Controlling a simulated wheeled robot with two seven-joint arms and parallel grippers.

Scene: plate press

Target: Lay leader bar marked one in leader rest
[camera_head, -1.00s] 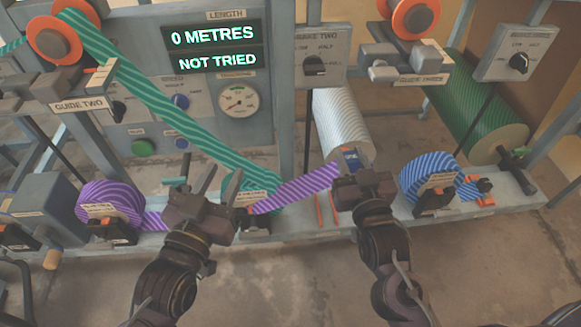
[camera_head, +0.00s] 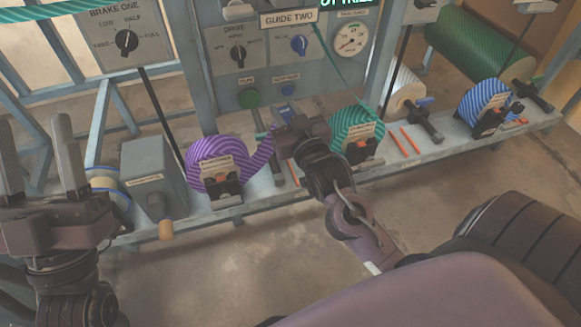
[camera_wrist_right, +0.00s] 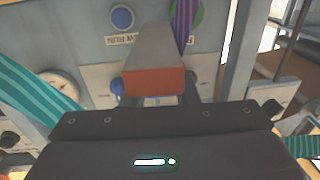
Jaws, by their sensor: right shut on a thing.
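My right gripper (camera_head: 288,122) is shut on a leader bar, just right of the purple striped roll (camera_head: 205,165). In the right wrist view the leader bar (camera_wrist_right: 152,60) is grey with an orange-red end. No number is readable on it. A purple striped ribbon (camera_wrist_right: 184,25) runs up beside the bar. In the head view the ribbon rises from the roll towards the right gripper, which mostly hides the bar. My left gripper (camera_head: 42,165) is open and empty at the left. I cannot pick out the leader rest for certain.
A grey box with a wooden-ended crank (camera_head: 152,178) stands left of the purple roll. A teal roll (camera_head: 357,135) and a blue striped roll (camera_head: 483,100) stand to the right. Orange rods (camera_head: 410,140) lie between them. Panel knobs and a gauge (camera_head: 351,40) are behind.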

